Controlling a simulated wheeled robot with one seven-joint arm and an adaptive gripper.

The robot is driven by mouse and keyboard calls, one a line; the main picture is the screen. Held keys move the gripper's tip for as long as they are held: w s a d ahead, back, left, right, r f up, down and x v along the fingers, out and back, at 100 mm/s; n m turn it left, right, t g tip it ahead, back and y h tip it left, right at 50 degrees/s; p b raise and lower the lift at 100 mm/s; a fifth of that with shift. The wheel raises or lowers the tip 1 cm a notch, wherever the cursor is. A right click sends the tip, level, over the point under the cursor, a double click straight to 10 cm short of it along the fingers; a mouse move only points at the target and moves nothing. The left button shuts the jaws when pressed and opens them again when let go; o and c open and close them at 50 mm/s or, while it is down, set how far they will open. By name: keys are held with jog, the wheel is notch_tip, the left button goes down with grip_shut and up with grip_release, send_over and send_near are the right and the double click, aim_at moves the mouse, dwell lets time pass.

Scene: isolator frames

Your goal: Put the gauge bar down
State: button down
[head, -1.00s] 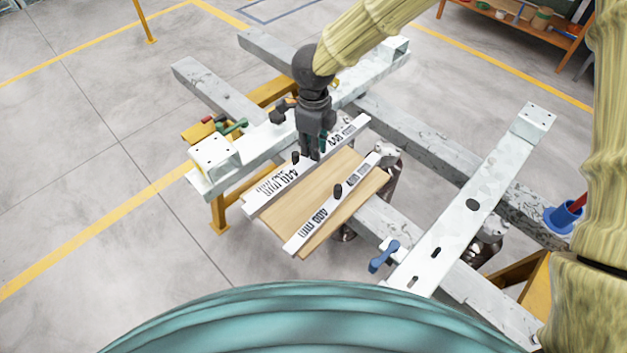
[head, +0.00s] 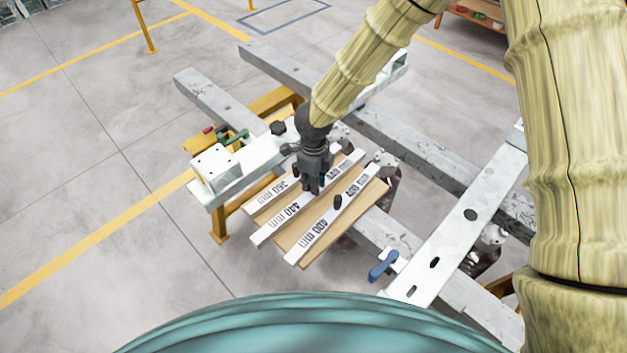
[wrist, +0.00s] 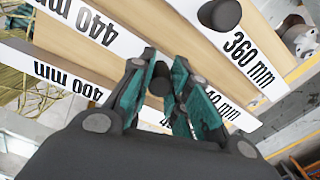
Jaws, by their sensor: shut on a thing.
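My gripper (head: 313,188) is shut on the dark knob (wrist: 160,78) of the 440 mm gauge bar (head: 268,231), a white bar with black lettering. The bar is level with the wooden board (head: 381,190), lying lengthwise between two other bars. I cannot tell whether its underside touches the board. The 360 mm bar (head: 262,200) is on its left and the 400 mm bar (head: 318,232) on its right. In the wrist view the 360 mm bar (wrist: 240,52) is at upper right and the 400 mm bar (wrist: 68,80) at lower left. My fingers hide the held bar's middle.
The board sits on a grey steel frame (head: 385,235). A white beam (head: 245,165) with a green-handled clamp (head: 234,138) runs behind and left. Another white slotted beam (head: 450,235) lies to the right, with a blue-handled part (head: 382,266) by its near end.

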jog(key=shift+f, duration=0.1)
jog(key=c, duration=1.3)
grip_release()
jog(key=shift+c, duration=0.2)
notch_tip(320, 180, up, 12)
jog(key=b, duration=0.1)
jog(key=shift+b, duration=0.4)
